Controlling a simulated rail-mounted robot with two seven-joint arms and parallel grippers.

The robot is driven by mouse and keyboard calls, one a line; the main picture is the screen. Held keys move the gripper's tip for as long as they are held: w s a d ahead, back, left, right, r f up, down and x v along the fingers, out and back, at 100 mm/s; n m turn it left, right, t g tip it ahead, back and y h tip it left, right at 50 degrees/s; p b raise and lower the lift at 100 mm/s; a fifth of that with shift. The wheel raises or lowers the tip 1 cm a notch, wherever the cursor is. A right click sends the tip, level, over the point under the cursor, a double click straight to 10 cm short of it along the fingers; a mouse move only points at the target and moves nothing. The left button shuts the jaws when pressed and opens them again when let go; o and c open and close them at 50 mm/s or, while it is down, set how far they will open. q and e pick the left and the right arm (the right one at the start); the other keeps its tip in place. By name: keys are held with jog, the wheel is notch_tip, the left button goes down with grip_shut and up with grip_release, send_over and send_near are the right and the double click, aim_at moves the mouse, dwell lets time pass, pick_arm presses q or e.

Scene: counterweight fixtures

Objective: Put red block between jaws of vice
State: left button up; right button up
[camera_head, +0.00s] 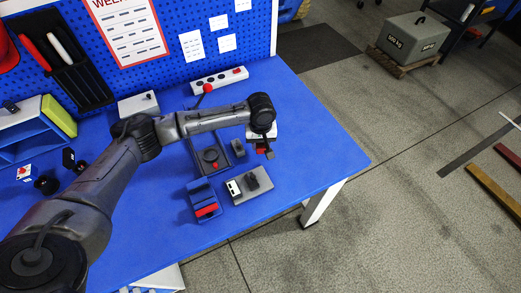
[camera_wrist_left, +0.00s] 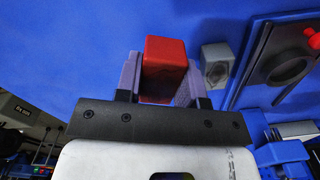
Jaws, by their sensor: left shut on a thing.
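My left gripper (camera_head: 266,151) is shut on the red block (camera_wrist_left: 165,65), with one finger on each side of it in the left wrist view. In the head view it holds the red block (camera_head: 262,151) above the right part of the blue table, apart from the fixtures. A grey fixture (camera_head: 260,181) with black and white parts and a blue fixture (camera_head: 199,190) with a red piece at its front stand nearer the front edge. I cannot tell for sure which of them is the vice, and no jaw gap is clear. My right gripper is not in view.
A dark framed fixture with a round disc (camera_head: 211,156) and a small grey block (camera_head: 237,148) stand left of the gripper. A power strip (camera_head: 219,80) lies by the blue pegboard (camera_head: 180,20). The table (camera_head: 310,140) is clear on the right.

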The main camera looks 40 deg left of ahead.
aim_at(261, 149)
pick_arm(q)
notch_tip(261, 149, down, 4)
jog(key=shift+f+b, duration=0.1)
jog(key=shift+b, duration=0.6)
jog(key=o, duration=1)
jog(key=shift+c, duration=0.2)
jog(key=shift+r, duration=0.35)
notch_tip(261, 149, up, 10)
jog(key=p, duration=0.3)
jog(key=shift+r, duration=0.25)
jog(key=o, duration=0.3)
jog(key=shift+r, duration=0.55)
